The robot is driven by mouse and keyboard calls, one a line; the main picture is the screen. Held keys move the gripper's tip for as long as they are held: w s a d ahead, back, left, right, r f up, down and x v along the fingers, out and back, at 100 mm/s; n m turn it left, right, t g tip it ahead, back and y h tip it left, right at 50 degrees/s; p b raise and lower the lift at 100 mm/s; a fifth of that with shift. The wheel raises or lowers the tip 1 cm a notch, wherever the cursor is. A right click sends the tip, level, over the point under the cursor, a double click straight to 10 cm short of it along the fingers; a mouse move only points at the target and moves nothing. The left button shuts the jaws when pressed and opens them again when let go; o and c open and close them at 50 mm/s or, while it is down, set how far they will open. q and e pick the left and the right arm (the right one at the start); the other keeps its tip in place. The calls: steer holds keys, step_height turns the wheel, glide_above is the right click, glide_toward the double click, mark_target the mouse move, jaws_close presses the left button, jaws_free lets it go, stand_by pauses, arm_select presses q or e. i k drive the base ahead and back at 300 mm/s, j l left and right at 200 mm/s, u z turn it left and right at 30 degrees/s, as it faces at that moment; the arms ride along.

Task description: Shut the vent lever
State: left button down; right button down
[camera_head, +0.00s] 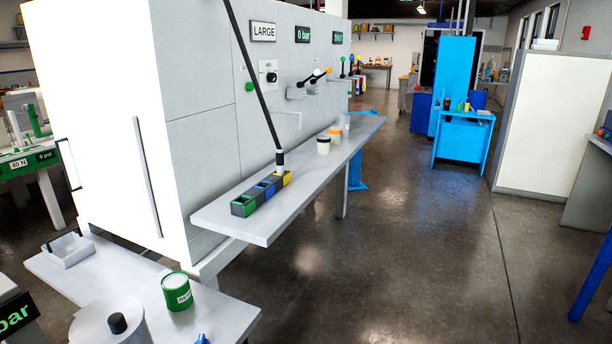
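Several levers stick out of the side of the large white machine (215,100). One lever (310,79) has a dark arm slanting up to the right, with white and orange knobs near its end. More small levers or handles with coloured knobs (354,72) show further along, overlapping and too small to separate. I cannot tell which is the vent lever. Neither of my grippers is in view.
A grey shelf (225,218) runs along the machine, carrying a coloured compartment block (242,207) and several cups (323,145). A long black rod (253,75) slants down to the block. A front bench (225,312) holds a green can (176,290). The floor (420,250) at right is clear.

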mark_target(329, 70)
steer(key=i+l+u, duration=0.1)
steer(key=i+l, duration=0.2)
steer(key=i+l+u, duration=0.15)
steer(key=i+l, duration=0.15)
steer(key=i+l+u, duration=0.1)
steer(key=i+l, duration=0.15)
steer(key=i+l+u, duration=0.15)
steer(key=i+l, duration=0.15)
steer(key=l, duration=0.2)
steer(key=i+l+u, duration=0.1)
steer(key=l, duration=0.25)
steer(key=i+l+u, duration=0.15)
steer(key=i+l, duration=0.5)
steer(key=l, duration=0.15)
steer(key=i+l+u, duration=0.1)
steer(key=i+l, duration=0.2)
steer(key=l, duration=0.15)
steer(key=i+l, duration=0.3)
steer(key=l, duration=0.15)
